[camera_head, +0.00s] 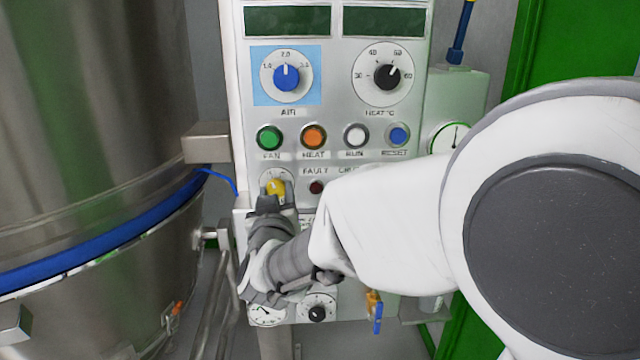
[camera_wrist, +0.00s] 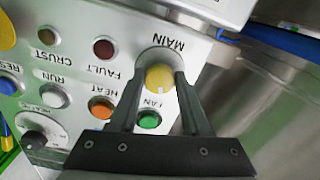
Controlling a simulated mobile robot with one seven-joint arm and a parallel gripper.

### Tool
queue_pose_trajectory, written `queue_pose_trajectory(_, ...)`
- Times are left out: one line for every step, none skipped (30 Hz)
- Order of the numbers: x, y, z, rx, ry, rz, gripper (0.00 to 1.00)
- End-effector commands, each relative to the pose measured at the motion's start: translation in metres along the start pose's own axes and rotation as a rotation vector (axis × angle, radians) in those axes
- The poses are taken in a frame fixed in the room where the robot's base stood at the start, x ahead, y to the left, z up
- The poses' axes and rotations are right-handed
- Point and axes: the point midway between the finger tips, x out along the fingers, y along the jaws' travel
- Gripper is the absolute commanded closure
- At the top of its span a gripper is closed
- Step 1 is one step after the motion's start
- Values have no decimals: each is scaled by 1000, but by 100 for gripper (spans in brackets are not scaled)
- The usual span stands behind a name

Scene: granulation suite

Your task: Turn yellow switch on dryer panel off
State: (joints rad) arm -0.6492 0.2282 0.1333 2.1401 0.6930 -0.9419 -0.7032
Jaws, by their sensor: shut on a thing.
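The yellow switch (camera_head: 275,187) sits on the lower left of the dryer panel (camera_head: 335,130), below the green button. In the wrist view the yellow switch (camera_wrist: 159,78) is a round knob with a small white mark on its rim, below the label MAIN as that view is turned. My gripper (camera_head: 272,197) reaches up to it from below. In the wrist view my gripper's fingers (camera_wrist: 157,82) are on either side of the knob and closed on it. The knob's lower part is hidden by my gripper in the head view.
A green FAN button (camera_head: 269,138), orange HEAT button (camera_head: 313,137), white RUN button (camera_head: 356,136) and blue RESET button (camera_head: 398,136) are just above. The dark red FAULT lamp (camera_head: 316,187) is close right. A large steel vessel (camera_head: 95,120) stands left. My arm covers the lower right panel.

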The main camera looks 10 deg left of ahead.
Motion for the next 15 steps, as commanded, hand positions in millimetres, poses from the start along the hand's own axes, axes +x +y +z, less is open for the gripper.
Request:
queue_pose_trajectory(0,0,-2,-27,0,0,100)
queue_pose_trajectory(0,0,-2,-45,1,0,100)
queue_pose_trajectory(0,0,-2,-64,1,0,100)
queue_pose_trajectory(0,0,-2,-78,0,0,100)
queue_pose_trajectory(0,0,-2,-91,0,0,100)
queue_pose_trajectory(0,0,-1,-106,0,0,100)
queue_pose_trajectory(0,0,-1,-117,0,0,100)
queue_pose_trajectory(0,0,-1,-125,0,0,100)
queue_pose_trajectory(0,0,-1,-135,-1,0,100)
queue_pose_trajectory(0,0,0,-143,-1,0,100)
queue_pose_trajectory(0,0,0,-149,0,0,100)
queue_pose_trajectory(0,0,0,-155,0,0,100)
queue_pose_trajectory(0,0,0,-159,0,0,100)
queue_pose_trajectory(0,0,0,-162,0,0,100)
queue_pose_trajectory(0,0,0,-165,0,0,100)
